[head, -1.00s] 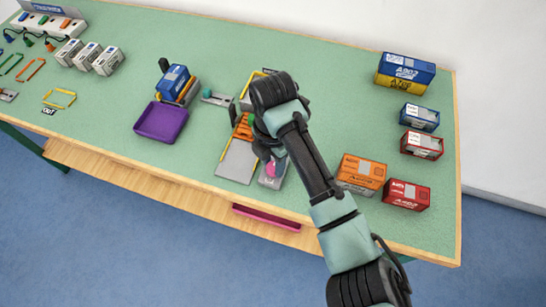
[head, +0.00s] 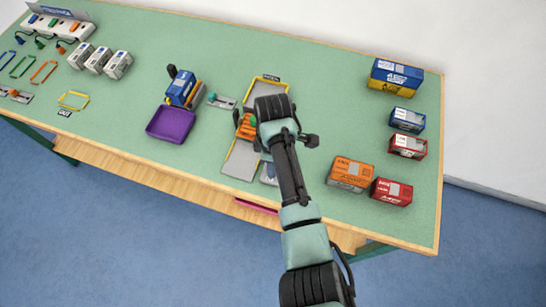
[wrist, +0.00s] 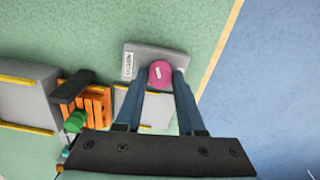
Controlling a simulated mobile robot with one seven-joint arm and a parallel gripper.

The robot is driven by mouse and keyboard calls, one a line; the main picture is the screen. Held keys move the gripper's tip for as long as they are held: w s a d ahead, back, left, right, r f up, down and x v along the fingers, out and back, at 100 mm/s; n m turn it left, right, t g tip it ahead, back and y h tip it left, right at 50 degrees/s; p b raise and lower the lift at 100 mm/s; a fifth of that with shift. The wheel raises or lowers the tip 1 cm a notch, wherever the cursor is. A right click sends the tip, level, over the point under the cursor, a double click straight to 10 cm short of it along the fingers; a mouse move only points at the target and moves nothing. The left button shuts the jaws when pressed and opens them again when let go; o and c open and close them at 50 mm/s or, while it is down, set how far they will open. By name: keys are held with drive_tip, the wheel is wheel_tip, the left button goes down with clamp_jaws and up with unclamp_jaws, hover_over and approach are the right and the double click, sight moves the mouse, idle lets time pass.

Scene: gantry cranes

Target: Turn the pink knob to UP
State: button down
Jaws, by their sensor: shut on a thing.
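The pink knob (wrist: 161,73) sits on a small grey base plate (wrist: 150,50) near the table's front edge. My gripper (wrist: 162,75) has one finger on each side of the knob and is shut on it. A short white mark shows on the knob's top. A white label (wrist: 128,65) with dark writing lies at the plate's left end, too small to read surely. In the head view my arm hides the knob, and only part of its grey plate (head: 268,174) shows.
Left of the knob, an orange slatted piece with a green knob (wrist: 75,121) stands between grey ramps (head: 242,160). A purple tray (head: 171,124) is further left. Orange (head: 351,174) and red (head: 391,191) boxes stand to the right. Table edge lies close by.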

drive_tip(key=m+p, duration=0.2)
drive_tip(key=m, duration=0.3)
drive_tip(key=shift+r+m, duration=0.15)
drive_tip(key=shift+m, duration=0.15)
drive_tip(key=m+p, duration=0.2)
drive_tip(key=m, duration=0.4)
drive_tip(key=m+p, duration=0.1)
drive_tip(key=m, duration=0.4)
drive_tip(key=shift+m, duration=0.4)
drive_tip(key=m, duration=0.5)
drive_tip(key=shift+p, duration=0.3)
drive_tip(key=shift+w+m, duration=0.1)
drive_tip(key=shift+m, duration=0.3)
drive_tip(key=c, duration=0.5)
unclamp_jaws()
